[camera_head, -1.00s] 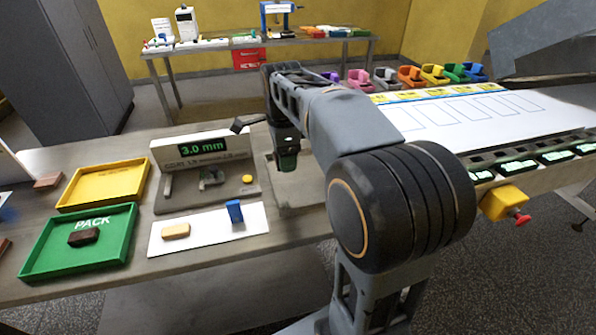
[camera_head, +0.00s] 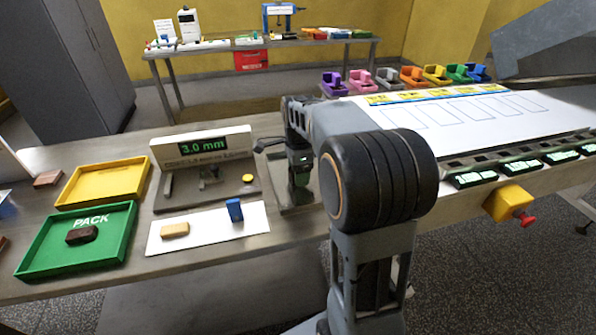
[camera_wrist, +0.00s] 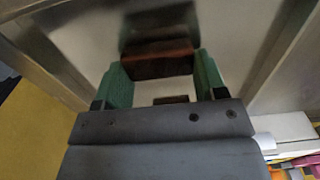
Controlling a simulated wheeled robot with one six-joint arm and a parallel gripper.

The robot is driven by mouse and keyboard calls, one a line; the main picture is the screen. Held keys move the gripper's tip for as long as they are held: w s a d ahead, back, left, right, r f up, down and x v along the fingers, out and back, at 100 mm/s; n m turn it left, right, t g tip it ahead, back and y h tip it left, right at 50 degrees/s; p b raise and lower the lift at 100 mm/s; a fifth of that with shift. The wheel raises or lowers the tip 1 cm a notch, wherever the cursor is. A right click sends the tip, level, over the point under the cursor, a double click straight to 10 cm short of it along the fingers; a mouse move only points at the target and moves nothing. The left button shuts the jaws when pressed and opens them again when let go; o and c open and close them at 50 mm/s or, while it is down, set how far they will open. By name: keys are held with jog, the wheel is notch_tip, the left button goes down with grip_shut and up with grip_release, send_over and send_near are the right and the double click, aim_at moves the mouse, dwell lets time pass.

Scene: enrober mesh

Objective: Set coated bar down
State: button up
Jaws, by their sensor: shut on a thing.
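In the wrist view, my gripper (camera_wrist: 158,72) has its green fingers shut on a brown coated bar (camera_wrist: 160,62). The bar lies crosswise between the fingertips, above a shiny grey metal tray (camera_wrist: 85,45) with raised walls. A dark patch on the metal beyond the bar looks like its shadow or reflection. I cannot tell whether the bar touches the tray floor. In the head view, my gripper (camera_head: 300,190) points down over this tray (camera_head: 285,207), right of the gauge. The bar cannot be made out there.
A gauge reading 3.0 mm (camera_head: 202,147) stands just left. In front lies a white mat (camera_head: 205,240) with a tan bar (camera_head: 175,230) and a blue block (camera_head: 234,210). A green PACK tray (camera_head: 45,262) holds a dark bar (camera_head: 82,235). A white conveyor (camera_head: 465,125) is at right.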

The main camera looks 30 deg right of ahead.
jog(key=shift+o, duration=1.3)
jog(key=shift+f, duration=0.1)
jog(key=o, duration=0.5)
jog(key=shift+c, duration=0.2)
notch_tip(320, 180, up, 12)
jog(key=p, duration=0.2)
jog(key=shift+r, duration=0.2)
